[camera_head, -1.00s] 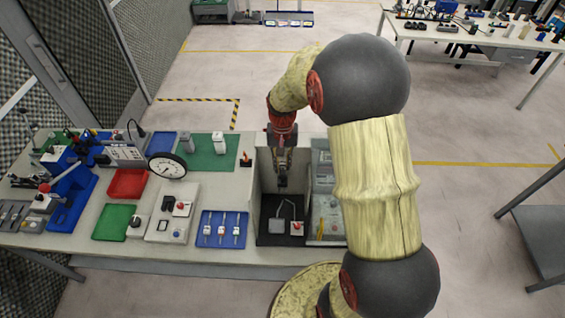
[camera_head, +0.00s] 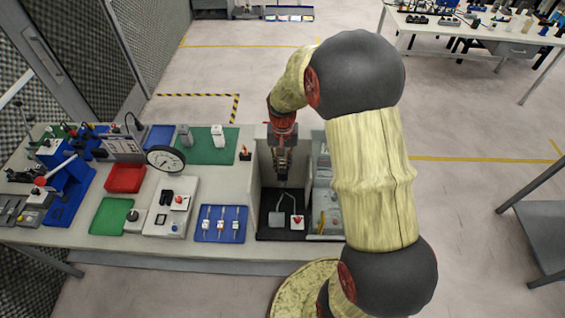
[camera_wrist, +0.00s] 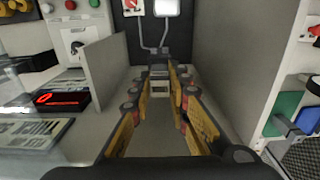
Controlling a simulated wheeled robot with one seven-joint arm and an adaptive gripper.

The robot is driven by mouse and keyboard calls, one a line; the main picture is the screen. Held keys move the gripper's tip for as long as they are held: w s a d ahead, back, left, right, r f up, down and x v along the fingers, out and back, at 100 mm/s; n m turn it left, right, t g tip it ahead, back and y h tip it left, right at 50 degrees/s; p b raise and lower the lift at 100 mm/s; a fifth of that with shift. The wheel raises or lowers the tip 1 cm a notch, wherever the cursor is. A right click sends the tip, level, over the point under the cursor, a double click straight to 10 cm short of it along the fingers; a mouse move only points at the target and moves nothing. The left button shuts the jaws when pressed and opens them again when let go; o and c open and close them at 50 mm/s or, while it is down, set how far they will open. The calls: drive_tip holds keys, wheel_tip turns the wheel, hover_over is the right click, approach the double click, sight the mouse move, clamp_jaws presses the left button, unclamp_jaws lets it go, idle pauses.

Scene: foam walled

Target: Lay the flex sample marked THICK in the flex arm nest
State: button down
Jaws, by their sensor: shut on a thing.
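My gripper (camera_head: 283,176) is inside the walled bay, above its dark floor. In the wrist view my gripper (camera_wrist: 160,82) is shut on a small pale piece with dark parts (camera_wrist: 160,88), which looks like a flex sample. Its marking cannot be read. The flex fixture, with a grey plate (camera_head: 278,218) and bent rods, stands on the bay floor. In the wrist view its rods (camera_wrist: 151,48) run toward my fingertips. The nest is largely hidden, and I cannot tell whether the sample touches it. A blue tray (camera_head: 203,236) left of the bay holds several slim samples.
The bay's left wall (camera_wrist: 105,65) and right wall (camera_wrist: 240,60) stand close on both sides of my gripper. A red-button box (camera_head: 297,221) is beside the grey plate.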

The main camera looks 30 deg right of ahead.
drive_tip(key=shift+f+b, duration=0.8)
drive_tip(key=shift+f, duration=0.5)
drive_tip(key=c, duration=1.6)
unclamp_jaws()
wheel_tip(320, 180, up, 12)
drive_tip(key=s+a+n+t+b, duration=0.2)
drive_tip(key=s+a+b, duration=0.2)
drive_tip(key=s+b, duration=0.1)
drive_tip(key=s+a+f+n+t+b, duration=0.1)
drive_tip(key=s+a+n+b, duration=0.1)
drive_tip(key=s+a+b, duration=0.3)
drive_tip(key=s+a+n+t+b, duration=0.2)
drive_tip(key=s+a+b, duration=0.3)
drive_tip(key=s, duration=0.5)
drive_tip(key=shift+a+f+n+t+b, duration=0.2)
drive_tip(key=shift+n+t+b, duration=0.15)
drive_tip(key=shift+b, duration=0.65)
